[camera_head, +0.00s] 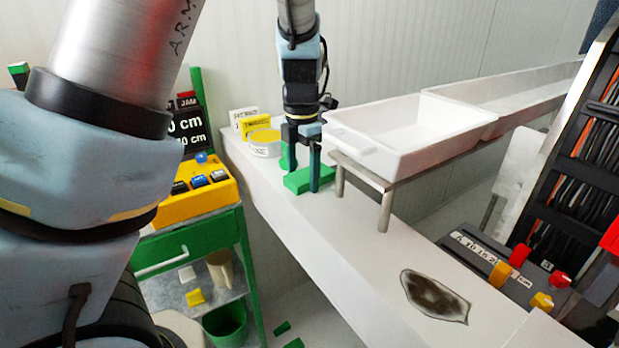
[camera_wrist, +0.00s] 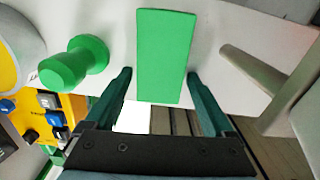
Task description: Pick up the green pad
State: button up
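The green pad (camera_wrist: 165,50) is a flat rectangle lying on the white counter. In the head view the pad (camera_head: 300,182) shows partly behind my fingers. My gripper (camera_head: 304,174) points down over it from above. In the wrist view my gripper (camera_wrist: 159,76) is open and empty, its two dark green fingers apart. The near end of the pad lies between the fingertips in that view, with small gaps beside it. I cannot tell how high the fingertips are above the counter.
A green knobbed stamp-like object (camera_wrist: 75,63) stands left of the pad. A round yellow-topped tin (camera_head: 264,143) sits behind it. A metal stand leg (camera_wrist: 245,68) of the white tray (camera_head: 400,135) is close on the right.

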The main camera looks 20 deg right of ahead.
jog(key=c, duration=1.1)
jog(key=shift+o, duration=0.2)
jog(key=shift+r, duration=0.15)
notch_tip(320, 180, up, 28)
jog(key=b, duration=0.3)
